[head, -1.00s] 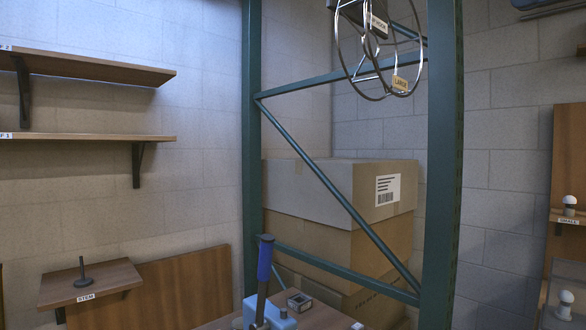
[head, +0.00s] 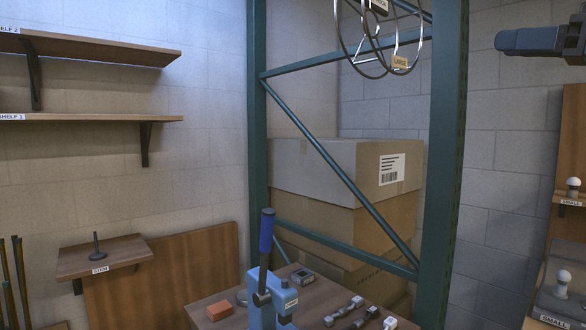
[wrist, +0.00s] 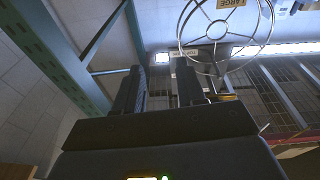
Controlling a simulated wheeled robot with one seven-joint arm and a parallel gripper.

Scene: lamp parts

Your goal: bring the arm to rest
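My gripper (wrist: 158,72) shows in the wrist view with its two dark fingers apart. Nothing is visible between them, so it is open and empty. The fingers point up past a green upright post (wrist: 58,55) and a round wire frame (wrist: 222,30) under a LARGE label. In the head view, a blue-grey piece that looks like part of my arm (head: 540,40) reaches in at the top right, in front of the block wall. The fingers are not visible in the head view.
A blue press with a lever (head: 265,290) stands on a wooden table (head: 325,295) with several small metal parts and an orange block (head: 220,310). Cardboard boxes (head: 340,170) sit behind the green rack (head: 450,150). A stem shelf (head: 105,258) is at left.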

